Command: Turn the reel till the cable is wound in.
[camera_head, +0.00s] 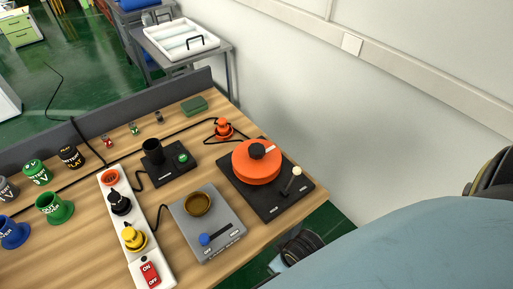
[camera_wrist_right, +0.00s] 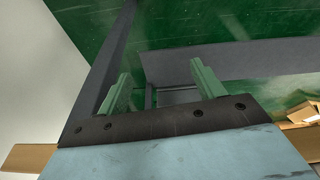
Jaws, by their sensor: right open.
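The reel (camera_head: 257,163) is an orange drum with a dark hub, on a black base (camera_head: 270,208) at the right end of the table. A crank with a pale knob (camera_head: 297,171) stands at the base's right side. A black cable (camera_head: 191,127) runs along the table's back to an orange plug (camera_head: 224,128) just behind the reel. How much cable is on the drum cannot be told. My right gripper (camera_wrist_right: 160,82) is open and empty in the wrist view, with green floor and grey panels beyond it; no reel shows there. My left gripper is not in view.
A grey device with a brown bowl (camera_head: 198,203) stands left of the reel. A white socket strip (camera_head: 130,215) holds black and yellow plugs. A black cup stand (camera_head: 168,165) and green pad (camera_head: 194,105) are further back. The wall is close on the right.

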